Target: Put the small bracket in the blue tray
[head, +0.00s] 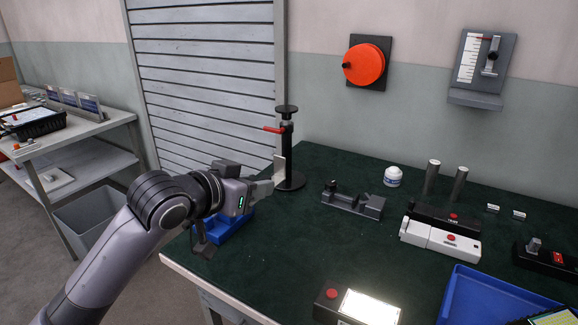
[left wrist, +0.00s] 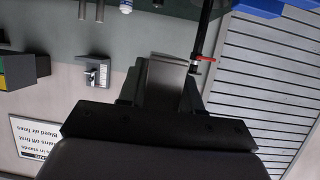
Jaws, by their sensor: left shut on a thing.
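My left gripper (head: 272,181) is shut on a light metal plate-like piece, which looks like the small bracket (head: 280,167). The bracket stands up from the fingertips, above the green table and in front of the black stand. In the left wrist view the bracket (left wrist: 166,72) sits between the fingers of the left gripper (left wrist: 162,88), its lower part hidden by them. A blue tray (head: 453,301) lies at the table's front right, cut off by the picture's edge. A second blue container (head: 236,226) is partly hidden behind my left wrist. My right gripper is out of view.
The black stand (head: 288,150) with a red lever rises close by the bracket. A grey fixture (head: 352,200), a white-capped jar (head: 392,177), two metal posts and black and white boxes (head: 440,240) stand to the right. A lit lamp (head: 369,307) lies in front. The table's middle is clear.

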